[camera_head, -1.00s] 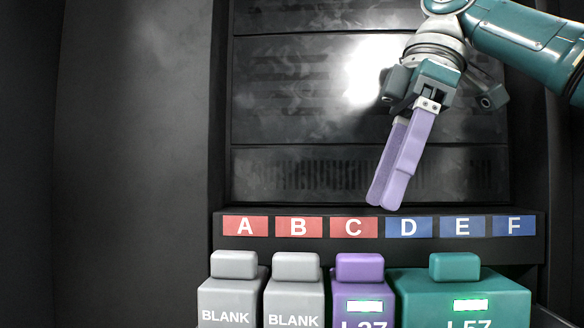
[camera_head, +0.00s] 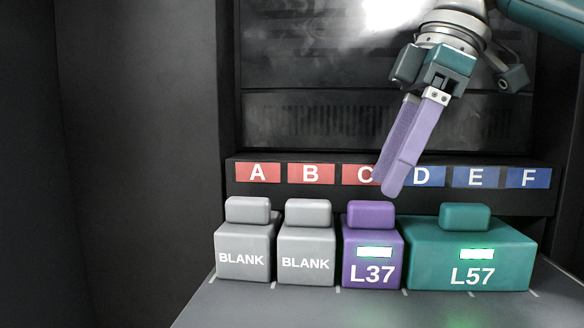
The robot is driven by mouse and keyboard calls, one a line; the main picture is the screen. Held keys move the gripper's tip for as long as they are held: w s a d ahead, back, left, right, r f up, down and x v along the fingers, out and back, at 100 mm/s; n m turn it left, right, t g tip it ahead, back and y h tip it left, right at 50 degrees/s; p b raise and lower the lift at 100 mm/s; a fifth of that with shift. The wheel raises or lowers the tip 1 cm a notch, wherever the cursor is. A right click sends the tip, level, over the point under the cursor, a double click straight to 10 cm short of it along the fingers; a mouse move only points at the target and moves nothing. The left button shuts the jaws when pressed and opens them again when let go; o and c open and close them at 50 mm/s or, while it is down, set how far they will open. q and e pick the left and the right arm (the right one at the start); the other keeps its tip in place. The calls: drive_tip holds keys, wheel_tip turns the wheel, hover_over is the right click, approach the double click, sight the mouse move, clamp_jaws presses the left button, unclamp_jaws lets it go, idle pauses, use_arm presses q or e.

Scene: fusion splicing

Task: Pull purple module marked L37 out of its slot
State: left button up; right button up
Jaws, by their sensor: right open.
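The purple module marked L37 (camera_head: 372,262) sits in the row under label C, with a purple grip block (camera_head: 371,214) on top and a lit green-white window on its front. My right gripper (camera_head: 386,187), with long purple fingers, comes down from the upper right. It is open and empty, its fingertips in front of the label strip between C and D in the picture, just above and right of the grip block. I see no contact. My left gripper is out of view.
The teal module marked L57 (camera_head: 472,255) is wider and stands close on the right. Two grey BLANK modules (camera_head: 242,252) (camera_head: 306,253) stand on the left. The label strip (camera_head: 310,174) runs behind the row. The grey shelf in front (camera_head: 300,310) is clear.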

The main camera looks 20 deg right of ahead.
sight(373, 202)
drive_tip(key=p+x, duration=0.1)
drive_tip(key=x, duration=0.2)
drive_tip(key=shift+p, duration=0.3)
drive_tip(key=shift+w+a+f, duration=0.1)
drive_tip(key=shift+a+f, duration=0.05)
drive_tip(key=shift+f, duration=0.2)
drive_tip(key=shift+c, duration=0.2)
clamp_jaws()
